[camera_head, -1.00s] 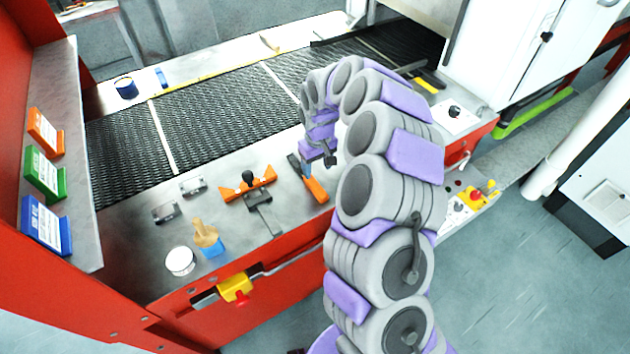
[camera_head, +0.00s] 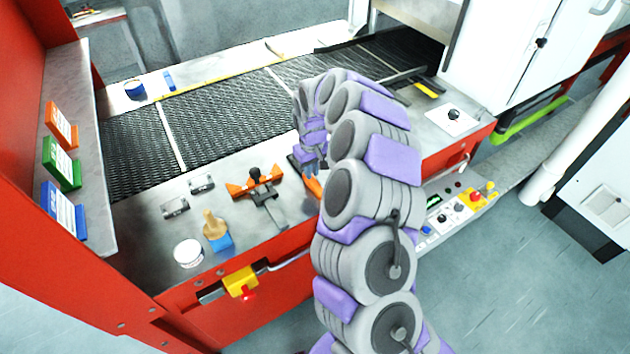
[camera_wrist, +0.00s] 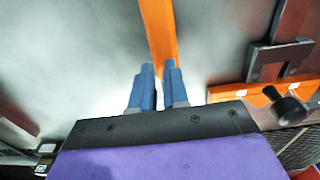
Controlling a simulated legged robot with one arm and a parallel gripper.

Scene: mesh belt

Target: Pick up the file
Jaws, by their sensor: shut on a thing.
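The file shows its orange handle (camera_head: 314,187) on the near metal ledge in the head view, just right of the orange clamp-like tool. My arm hides much of it. In the wrist view the file is a long orange strip (camera_wrist: 158,28) running up from between the fingertips. My gripper (camera_wrist: 158,68) has its blue fingers shut on it. In the head view my gripper (camera_head: 312,168) is low at the ledge, partly hidden by my arm. I cannot tell whether the file still touches the ledge.
The orange clamp-like tool (camera_head: 268,203) with a black knob lies close left of the file. A brush (camera_head: 216,232), a white round tin (camera_head: 188,253) and small metal blocks (camera_head: 175,208) lie further left. The mesh belt (camera_head: 225,118) runs behind the ledge.

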